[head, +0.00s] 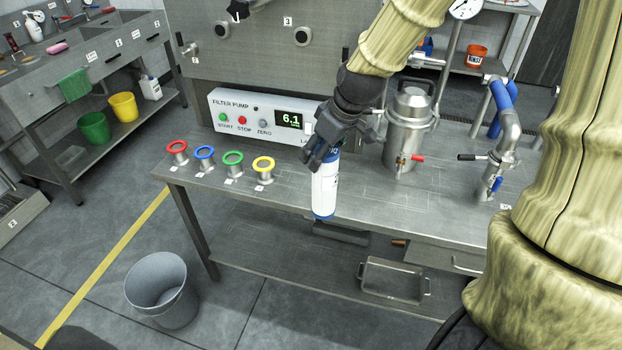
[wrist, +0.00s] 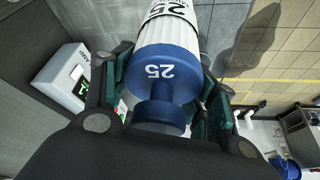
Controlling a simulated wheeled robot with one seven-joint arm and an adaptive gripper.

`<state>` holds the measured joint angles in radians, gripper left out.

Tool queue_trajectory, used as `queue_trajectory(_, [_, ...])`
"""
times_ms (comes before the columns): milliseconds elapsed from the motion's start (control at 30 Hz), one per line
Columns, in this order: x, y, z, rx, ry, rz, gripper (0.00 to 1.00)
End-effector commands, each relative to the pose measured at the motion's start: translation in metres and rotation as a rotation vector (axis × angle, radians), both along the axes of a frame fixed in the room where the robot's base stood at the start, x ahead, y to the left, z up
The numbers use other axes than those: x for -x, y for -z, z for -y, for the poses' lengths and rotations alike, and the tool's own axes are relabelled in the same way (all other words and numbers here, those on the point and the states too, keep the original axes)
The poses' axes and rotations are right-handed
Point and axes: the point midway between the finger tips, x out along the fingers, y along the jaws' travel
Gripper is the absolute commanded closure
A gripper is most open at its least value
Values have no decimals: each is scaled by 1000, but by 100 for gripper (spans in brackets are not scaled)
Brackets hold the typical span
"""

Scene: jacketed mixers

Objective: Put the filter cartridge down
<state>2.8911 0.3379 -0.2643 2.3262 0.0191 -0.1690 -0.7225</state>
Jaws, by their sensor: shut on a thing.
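The filter cartridge (head: 325,187) is a white cylinder with a blue band at its lower end. In the wrist view its blue end cap (wrist: 160,72) is marked 25, with a smaller blue knob toward me. My gripper (head: 322,150) is shut on the cartridge near its top and holds it nearly upright. In the head view the cartridge overlaps the front edge of the steel bench (head: 270,205). I cannot tell whether its lower end touches anything. The wrist view shows my gripper (wrist: 160,95) with a finger on each side of the cap.
On the bench stand a filter pump box (head: 258,118) reading 6.1, red, blue, green and yellow ringed ports (head: 232,160), a steel housing (head: 408,130) and a valved pipe (head: 500,150). A metal tray (head: 393,282) lies on the lower shelf. A grey bin (head: 162,290) stands on the floor.

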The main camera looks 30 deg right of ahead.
Motion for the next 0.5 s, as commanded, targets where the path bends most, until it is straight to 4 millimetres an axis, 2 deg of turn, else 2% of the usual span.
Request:
queue_trajectory(167, [-21, 0, 5, 1, -2, -1, 88])
queue_trajectory(500, [-78, 5, 18, 1, -1, -1, 88])
